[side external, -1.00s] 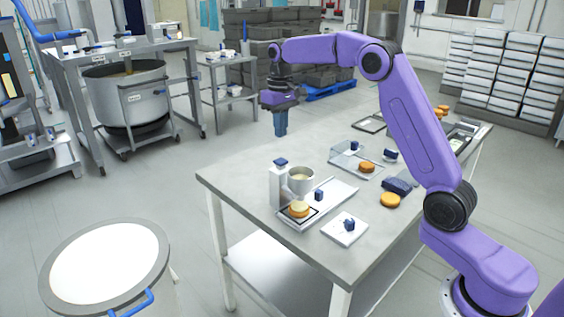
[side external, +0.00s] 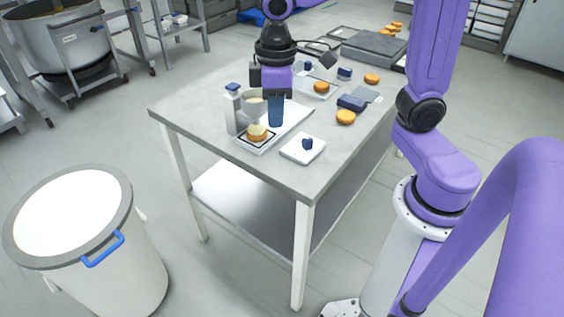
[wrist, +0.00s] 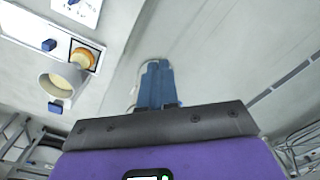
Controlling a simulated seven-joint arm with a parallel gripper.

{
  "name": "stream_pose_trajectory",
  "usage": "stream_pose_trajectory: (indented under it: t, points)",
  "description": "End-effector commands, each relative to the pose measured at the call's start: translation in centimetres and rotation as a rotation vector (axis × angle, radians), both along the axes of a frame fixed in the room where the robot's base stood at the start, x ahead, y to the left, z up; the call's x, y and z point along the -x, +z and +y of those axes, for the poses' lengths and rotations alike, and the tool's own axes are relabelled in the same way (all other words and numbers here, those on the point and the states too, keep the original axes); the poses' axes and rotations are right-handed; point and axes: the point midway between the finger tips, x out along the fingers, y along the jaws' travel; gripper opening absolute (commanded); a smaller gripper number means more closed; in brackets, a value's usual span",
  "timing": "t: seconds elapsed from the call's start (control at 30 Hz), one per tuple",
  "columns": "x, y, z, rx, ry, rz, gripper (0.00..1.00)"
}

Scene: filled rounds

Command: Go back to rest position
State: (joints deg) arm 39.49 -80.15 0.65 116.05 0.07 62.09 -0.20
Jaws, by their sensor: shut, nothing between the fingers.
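My gripper (side external: 276,122) points down, its blue fingers together and empty. In the side view the fingers overlap the far right part of the light tray (side external: 290,116); their height above it is hard to tell. In the wrist view the shut fingers (wrist: 155,66) are over a plain grey surface, apart from the round (wrist: 82,55) and cup (wrist: 60,84) at upper left.
A white pad (side external: 290,151) with a small blue piece lies at the table's (side external: 190,118) front. Orange rounds (side external: 346,117) and a dark blue block (side external: 352,103) lie to the right. A big white-topped bin (side external: 70,215) stands on the floor at left, apart from the table.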

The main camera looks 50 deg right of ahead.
Motion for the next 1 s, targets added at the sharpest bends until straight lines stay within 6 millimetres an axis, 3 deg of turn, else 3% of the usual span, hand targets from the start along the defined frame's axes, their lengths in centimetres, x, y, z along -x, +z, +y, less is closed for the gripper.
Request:
stream_pose_trajectory:
  t: [0.03, 0.2, 0.4, 0.6, 1.0]
  points:
    - [2.1, -0.3, -0.2, -0.001, 0.046, -0.001, 0.00]
    - [8.3, -1.8, -1.5, -0.004, 0.190, -0.003, 0.00]
    - [13.5, -3.5, -3.6, -0.007, 0.325, -0.005, 0.00]
    - [15.6, -4.4, -4.8, -0.008, 0.382, -0.006, 0.00]
    - [15.7, -4.4, -4.8, -0.007, 0.386, -0.005, 0.00]
